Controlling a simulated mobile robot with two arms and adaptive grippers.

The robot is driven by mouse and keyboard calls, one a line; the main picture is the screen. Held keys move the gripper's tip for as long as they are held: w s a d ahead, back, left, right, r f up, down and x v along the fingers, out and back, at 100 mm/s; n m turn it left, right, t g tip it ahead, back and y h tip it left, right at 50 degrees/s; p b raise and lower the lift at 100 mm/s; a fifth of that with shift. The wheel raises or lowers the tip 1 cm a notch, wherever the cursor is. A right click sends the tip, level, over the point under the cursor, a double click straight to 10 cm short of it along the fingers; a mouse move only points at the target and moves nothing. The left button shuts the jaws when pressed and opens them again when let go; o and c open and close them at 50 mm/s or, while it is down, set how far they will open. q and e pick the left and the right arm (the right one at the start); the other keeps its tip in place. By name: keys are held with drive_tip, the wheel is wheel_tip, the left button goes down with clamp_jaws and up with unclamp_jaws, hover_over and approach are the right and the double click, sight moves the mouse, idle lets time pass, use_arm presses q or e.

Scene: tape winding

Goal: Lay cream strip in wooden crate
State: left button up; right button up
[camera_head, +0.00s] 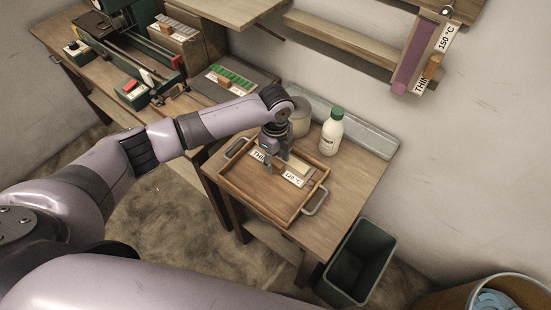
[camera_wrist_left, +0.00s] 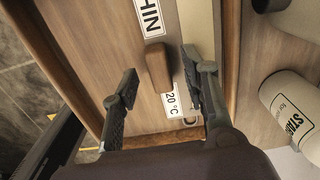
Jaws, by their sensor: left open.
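The wooden crate (camera_head: 232,184), a shallow tray with metal handles, sits on the small table. Inside it lies a flat wooden piece with a cream strip (camera_head: 300,167) along its far side, a "THIN" label and a "120 °C" label (camera_head: 294,179). In the left wrist view the cream strip (camera_wrist_left: 197,24) runs beside the crate's wall (camera_wrist_left: 232,60). A brown wooden grip (camera_wrist_left: 158,67) stands between the labels. My left gripper (camera_head: 276,163) is open over the crate, its fingers (camera_wrist_left: 157,68) on either side of the grip in the picture. Contact cannot be told.
A white bottle with a green cap (camera_head: 332,133) and a pale round container (camera_head: 300,119) stand behind the crate. A dark bin (camera_head: 357,262) stands below right. A purple strip (camera_head: 411,70) sits on the wall rack. A bench (camera_head: 104,80) with a machine is at upper left.

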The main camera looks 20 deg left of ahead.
use_arm(q)
wheel_tip(320, 180, up, 12)
drive_tip(key=f, duration=0.1)
drive_tip(key=s+d+f+n+h, duration=0.1)
drive_tip(key=s+d+f+n, duration=0.1)
drive_tip(key=s, duration=0.1)
drive_tip(key=s+d+f+n+t+h, duration=0.1)
drive_tip(key=s+d+f+n, duration=0.1)
drive_tip(key=s+d, duration=0.1)
drive_tip(key=s+d+f+n+h, duration=0.1)
drive_tip(key=s+d+f+n, duration=0.1)
drive_tip(key=s, duration=0.3)
drive_tip(key=shift+s+d+f+n+t, duration=0.15)
drive_tip(key=shift+d+f+n+t, duration=0.2)
drive_tip(key=shift+d, duration=0.2)
drive_tip(key=s+a+f+n+t+y, duration=0.2)
drive_tip(key=s+a+n+y, duration=0.1)
drive_tip(key=s+a+n, duration=1.1)
wheel_tip(320, 180, down, 27)
drive_tip(key=s+g, duration=0.2)
drive_tip(key=s+a+f+m, duration=0.1)
drive_tip(key=s+a+f, duration=0.1)
drive_tip(key=s+f, duration=1.3)
drive_tip(key=shift+s+a+g, duration=0.3)
drive_tip(key=shift+s+g, duration=0.05)
drive_tip(key=shift+s, duration=0.1)
